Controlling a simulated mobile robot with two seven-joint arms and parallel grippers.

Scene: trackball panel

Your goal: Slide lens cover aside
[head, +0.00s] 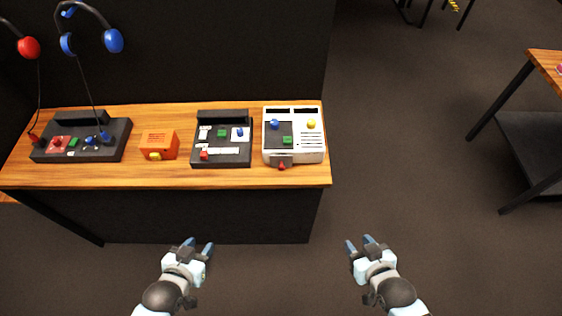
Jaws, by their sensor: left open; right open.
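A white panel (312,143) with a dark inset lies at the right end of the wooden desk. It carries a blue ball (274,124), a yellow ball (311,124) and a green block (287,141). A small dark piece with a red knob (281,166) sits at its front edge. I cannot tell which part is the lens cover. My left gripper (199,243) is open and empty, in front of the desk and left of the panel. My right gripper (359,241) is open and empty, in front and to the right of the panel.
On the wooden desk (270,178), a black panel (222,140), an orange box (159,144) and another black panel (112,140) with corded headsets (68,43) stand left of the white one. A dark wall is behind. Floor right of the desk is clear up to another table (545,68).

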